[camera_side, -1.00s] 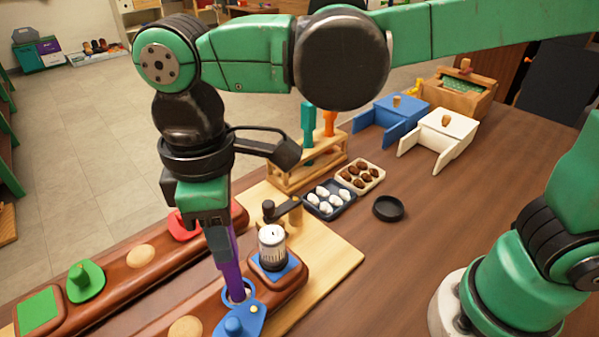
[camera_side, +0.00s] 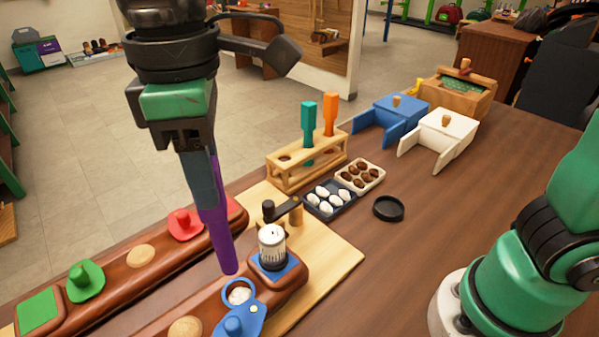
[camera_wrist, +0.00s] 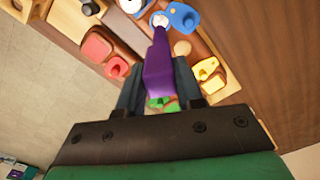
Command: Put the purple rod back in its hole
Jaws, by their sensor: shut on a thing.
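My gripper (camera_side: 203,185) is shut on the purple rod (camera_side: 220,240) and holds it hanging down, slightly tilted, above the brown wooden base. The rod also shows in the wrist view (camera_wrist: 158,65), between my fingers (camera_wrist: 160,88), with its far end near the blue ring piece (camera_wrist: 184,17). The wooden rack (camera_side: 283,181) stands farther back and to the right in the side view. It holds a teal rod (camera_side: 308,120) and an orange rod (camera_side: 330,112). An empty hole (camera_side: 285,158) shows at its left end.
The blue ring piece (camera_side: 244,325) and a white dial post (camera_side: 271,245) stand close to the rod's lower end. A crank (camera_side: 283,208), trays of white stones (camera_side: 329,198) and brown stones (camera_side: 361,176) lie between there and the table's right side. A black dish (camera_side: 389,208) lies beyond.

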